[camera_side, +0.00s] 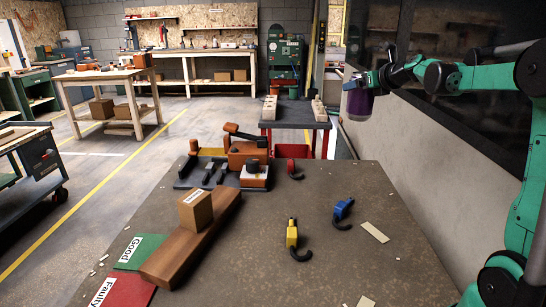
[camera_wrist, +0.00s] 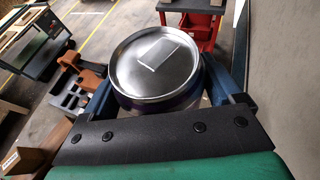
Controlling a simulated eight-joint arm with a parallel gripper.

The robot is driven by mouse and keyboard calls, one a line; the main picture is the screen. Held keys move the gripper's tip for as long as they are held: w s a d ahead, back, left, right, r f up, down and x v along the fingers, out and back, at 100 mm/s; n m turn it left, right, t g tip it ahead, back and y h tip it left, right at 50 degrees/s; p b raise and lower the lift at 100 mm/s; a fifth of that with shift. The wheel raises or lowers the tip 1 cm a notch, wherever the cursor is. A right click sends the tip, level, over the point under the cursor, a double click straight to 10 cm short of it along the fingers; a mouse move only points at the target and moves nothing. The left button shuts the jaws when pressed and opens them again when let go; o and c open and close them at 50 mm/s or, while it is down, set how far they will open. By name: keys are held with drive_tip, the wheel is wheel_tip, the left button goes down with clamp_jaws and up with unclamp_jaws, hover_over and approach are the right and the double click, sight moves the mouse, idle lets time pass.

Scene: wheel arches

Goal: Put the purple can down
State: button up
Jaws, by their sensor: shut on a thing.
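The purple can (camera_side: 359,104) is held up in the air at the upper right of the side view, beyond the table's far right corner and close to the wall. My gripper (camera_side: 368,80) is shut on it. In the wrist view the can's silver lid (camera_wrist: 155,62) faces the camera, with a thin purple band below the rim. The blue fingers of my gripper (camera_wrist: 160,88) press on its left and right sides. The can's lower part is hidden in the wrist view.
The brown table (camera_side: 350,200) carries red (camera_side: 291,168), yellow (camera_side: 292,235) and blue (camera_side: 342,210) hooks. A cardboard box (camera_side: 195,210) sits on a wooden beam (camera_side: 190,245) at left, by green (camera_side: 140,252) and red (camera_side: 125,290) mats. An orange-and-black machine (camera_side: 245,155) stands at the back.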

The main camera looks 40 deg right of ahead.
drive_tip(key=shift+h, duration=0.3)
drive_tip(key=f, duration=2)
drive_tip(key=shift+s+d, duration=0.2)
drive_tip(key=shift+d, duration=0.15)
drive_tip(key=o, duration=1.4)
drive_tip(key=shift+f, duration=0.1)
